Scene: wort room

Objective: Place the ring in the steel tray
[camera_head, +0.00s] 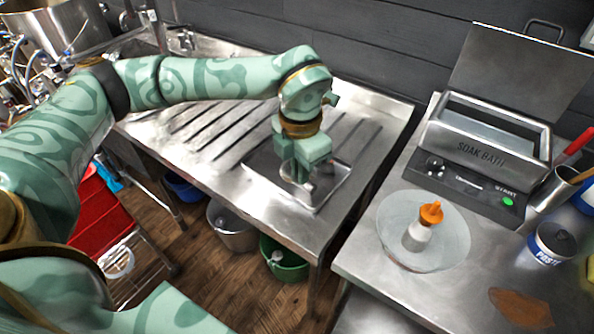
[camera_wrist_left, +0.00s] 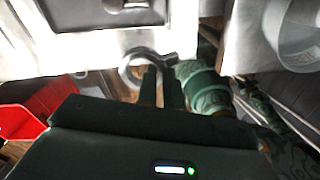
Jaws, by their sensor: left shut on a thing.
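The steel tray (camera_head: 272,190) is a shallow rectangular tray lying on the steel drainboard in the head view. My left gripper (camera_head: 301,178) points down over the tray and hides part of its inside. In the left wrist view, my left gripper (camera_wrist_left: 158,85) is shut on a grey metal ring (camera_wrist_left: 130,72), with the fingers at the ring's edge. In the head view the ring is mostly hidden at the fingertips; I cannot tell whether it touches the tray floor. My right gripper is in neither view.
The ribbed drainboard (camera_head: 215,130) surrounds the tray. To the right, across a gap, a counter holds a soak bath (camera_head: 480,150) with raised lid, a glass disc (camera_head: 395,215) under an orange-topped bottle (camera_head: 422,225), and a paste tub (camera_head: 552,243). Buckets stand below the drainboard.

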